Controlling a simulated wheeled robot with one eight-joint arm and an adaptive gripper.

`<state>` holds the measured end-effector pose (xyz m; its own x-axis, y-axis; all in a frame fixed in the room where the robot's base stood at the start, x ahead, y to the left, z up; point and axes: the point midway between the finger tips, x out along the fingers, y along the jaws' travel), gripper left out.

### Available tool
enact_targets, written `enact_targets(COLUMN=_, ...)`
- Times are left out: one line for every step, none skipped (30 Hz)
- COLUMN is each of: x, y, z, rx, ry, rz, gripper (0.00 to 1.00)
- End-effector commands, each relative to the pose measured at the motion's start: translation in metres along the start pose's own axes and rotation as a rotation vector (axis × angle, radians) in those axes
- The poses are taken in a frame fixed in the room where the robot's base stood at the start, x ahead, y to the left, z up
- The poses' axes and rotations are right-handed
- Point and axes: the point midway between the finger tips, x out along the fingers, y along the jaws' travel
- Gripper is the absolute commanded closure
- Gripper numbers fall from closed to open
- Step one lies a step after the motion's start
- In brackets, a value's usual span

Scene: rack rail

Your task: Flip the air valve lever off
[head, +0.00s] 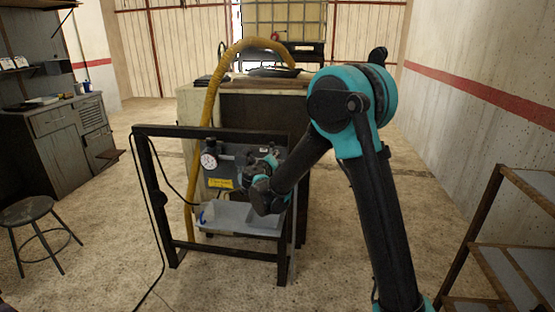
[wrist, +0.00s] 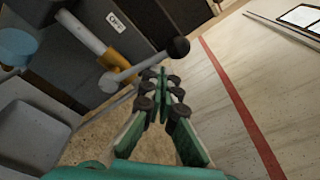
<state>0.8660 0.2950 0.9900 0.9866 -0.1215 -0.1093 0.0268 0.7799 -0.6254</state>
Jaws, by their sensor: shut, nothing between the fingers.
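The air valve lever is a grey metal rod (wrist: 136,70) with a black ball knob (wrist: 178,48), seen in the wrist view. It is attached by a brass-yellow fitting (wrist: 88,38) on a dark panel. A small white label (wrist: 116,22) with dark lettering, hard to read, sits above it. My gripper (wrist: 161,82) is shut and empty. Its fingertips are just below the rod and knob in the picture; I cannot tell whether they touch. In the head view the dark panel (head: 227,163) hangs in a black frame, and my arm hides the lever.
A pressure gauge (head: 208,160) and a yellow label (head: 220,184) are on the panel. A grey tray (head: 235,221) is below it. The black frame (head: 155,200) surrounds these. A yellow hose (head: 208,105) arches behind. A stool (head: 26,212) stands left; a metal shelf (head: 500,258) stands right.

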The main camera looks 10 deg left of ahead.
Motion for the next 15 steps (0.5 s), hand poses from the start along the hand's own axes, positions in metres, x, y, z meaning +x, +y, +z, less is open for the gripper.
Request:
enact_targets(x=-0.001, y=0.002, z=0.003, rx=0.000, ry=-0.001, rz=0.001, gripper=1.00)
enact_targets(x=-0.001, y=0.002, z=0.004, rx=0.000, ry=-0.001, rz=0.001, gripper=1.00)
enact_targets(x=-0.001, y=0.003, z=0.006, rx=0.000, ry=-0.001, rz=0.001, gripper=1.00)
enact_targets(x=-0.001, y=0.004, z=0.006, rx=0.000, ry=-0.001, rz=0.001, gripper=1.00)
enact_targets(x=-0.001, y=0.005, z=0.007, rx=0.000, ry=-0.001, rz=0.001, gripper=1.00)
enact_targets(x=-0.002, y=0.005, z=0.009, rx=0.000, ry=-0.001, rz=0.001, gripper=1.00)
enact_targets(x=-0.002, y=0.006, z=0.009, rx=0.000, ry=-0.001, rz=0.001, gripper=1.00)
enact_targets(x=-0.002, y=0.006, z=0.010, rx=0.000, ry=-0.001, rz=0.001, gripper=1.00)
enact_targets(x=-0.002, y=0.007, z=0.011, rx=0.000, ry=-0.001, rz=0.001, gripper=1.00)
enact_targets(x=-0.002, y=0.007, z=0.011, rx=0.000, ry=-0.001, rz=0.001, gripper=1.00)
enact_targets(x=-0.002, y=0.008, z=0.012, rx=0.000, ry=-0.001, rz=0.001, gripper=1.00)
enact_targets(x=-0.002, y=0.008, z=0.013, rx=0.000, ry=-0.001, rz=0.001, gripper=1.00)
enact_targets(x=-0.002, y=0.009, z=0.013, rx=0.000, ry=-0.002, rz=0.001, gripper=1.00)
enact_targets(x=-0.002, y=0.009, z=0.014, rx=0.000, ry=-0.002, rz=0.002, gripper=1.00)
enact_targets(x=-0.002, y=0.009, z=0.014, rx=0.000, ry=-0.002, rz=0.002, gripper=1.00)
